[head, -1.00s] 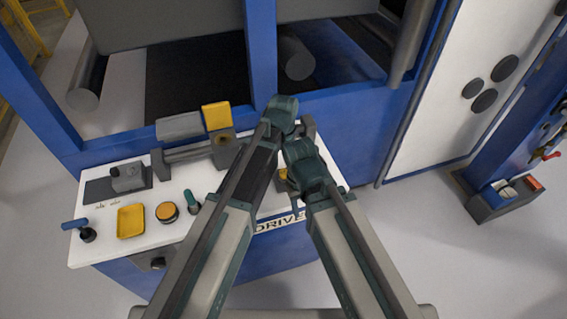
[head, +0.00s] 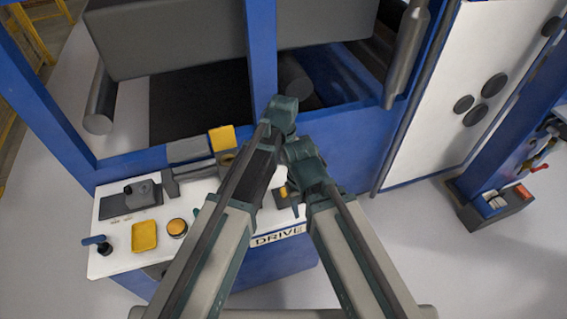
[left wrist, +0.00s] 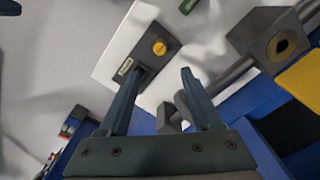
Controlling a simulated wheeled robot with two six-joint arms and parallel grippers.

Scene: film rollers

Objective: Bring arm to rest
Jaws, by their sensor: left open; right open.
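My left arm reaches up from the lower left in the head view, its wrist (head: 280,113) in front of the blue upright. Its gripper is hidden there. In the left wrist view my left gripper (left wrist: 163,73) is open and empty, above a small grey box with a yellow button (left wrist: 160,46). My right arm's forearm (head: 360,265) comes in from the lower right, and its wrist meets the left arm in the picture. My right gripper (head: 294,206) is open, low over the right part of the white control panel, partly hidden. I see nothing held in it.
The blue machine frame (head: 262,60) stands behind.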

